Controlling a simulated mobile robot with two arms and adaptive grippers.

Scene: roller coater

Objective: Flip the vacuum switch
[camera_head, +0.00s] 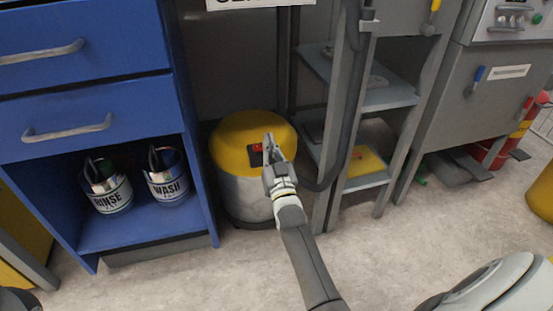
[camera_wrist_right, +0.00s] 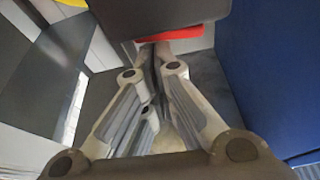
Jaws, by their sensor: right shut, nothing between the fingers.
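The vacuum (camera_head: 232,192) stands on the floor between the blue cabinet and the grey shelf rack. It has a rounded yellow lid and a silver body. Its red switch (camera_head: 257,148) sits in a dark housing on the lid. My right gripper (camera_head: 268,140) is shut and empty, with its fingertips at the switch and partly covering the housing; contact cannot be told. In the right wrist view the closed fingers (camera_wrist_right: 156,62) point toward a red-orange strip (camera_wrist_right: 185,34) below a dark block, perhaps the switch. My left gripper is not in view.
A grey shelf rack (camera_head: 385,98) and a dark hose (camera_head: 345,150) stand close right of the vacuum. The floor in front is clear.

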